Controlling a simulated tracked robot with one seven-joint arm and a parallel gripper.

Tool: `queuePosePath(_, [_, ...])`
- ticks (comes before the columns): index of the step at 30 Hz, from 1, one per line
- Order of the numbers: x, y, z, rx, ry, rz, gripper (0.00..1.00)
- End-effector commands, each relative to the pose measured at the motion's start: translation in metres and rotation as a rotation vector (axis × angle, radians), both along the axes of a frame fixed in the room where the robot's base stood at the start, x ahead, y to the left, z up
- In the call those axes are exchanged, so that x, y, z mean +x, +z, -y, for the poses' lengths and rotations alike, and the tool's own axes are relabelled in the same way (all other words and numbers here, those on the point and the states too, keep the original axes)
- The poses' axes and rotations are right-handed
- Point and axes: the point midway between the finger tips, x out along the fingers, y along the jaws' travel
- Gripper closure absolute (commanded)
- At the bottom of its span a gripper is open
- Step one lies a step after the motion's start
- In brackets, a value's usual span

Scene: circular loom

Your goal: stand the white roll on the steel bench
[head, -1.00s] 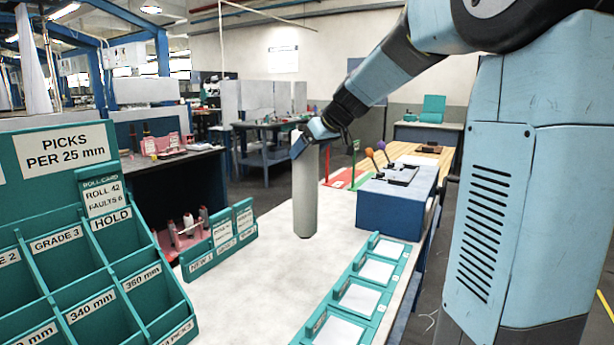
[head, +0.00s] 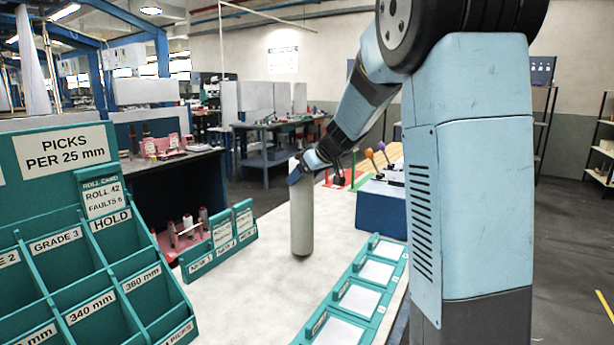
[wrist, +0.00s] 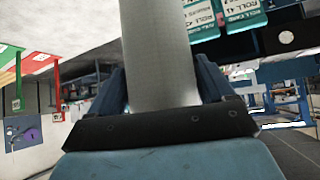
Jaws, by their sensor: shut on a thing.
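The white roll (head: 302,218) is a tall pale cylinder and stands upright in the head view. My gripper (head: 298,168) is shut on it near its top end. In the wrist view the roll (wrist: 160,52) runs up the middle between the two dark blue fingers. The roll's lower end shows over the pale top of the near bench (head: 262,285). I cannot tell whether it touches that top or hangs just above it. The pictures do not make clear whether this bench is steel.
Teal trays (head: 352,298) line the bench's right edge. Small teal card holders (head: 222,240) and a pink rack of spools (head: 187,230) stand left. A teal sorting rack (head: 85,265) fills the near left. A blue box (head: 381,208) is behind right. Pale top around the roll is clear.

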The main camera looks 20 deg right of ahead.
Motion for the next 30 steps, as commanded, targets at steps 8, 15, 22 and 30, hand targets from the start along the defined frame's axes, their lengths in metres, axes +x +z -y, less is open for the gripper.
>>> queuePosePath(8, [0.000,0.000,0.000,0.000,0.000,0.000,0.08])
queuePosePath(15, [0.000,0.000,-0.001,0.000,0.001,0.000,0.00])
queuePosePath(22, [-0.005,0.007,0.002,0.001,0.002,0.003,0.00])
queuePosePath(30, [-0.030,0.036,0.017,0.001,0.001,0.005,0.00])
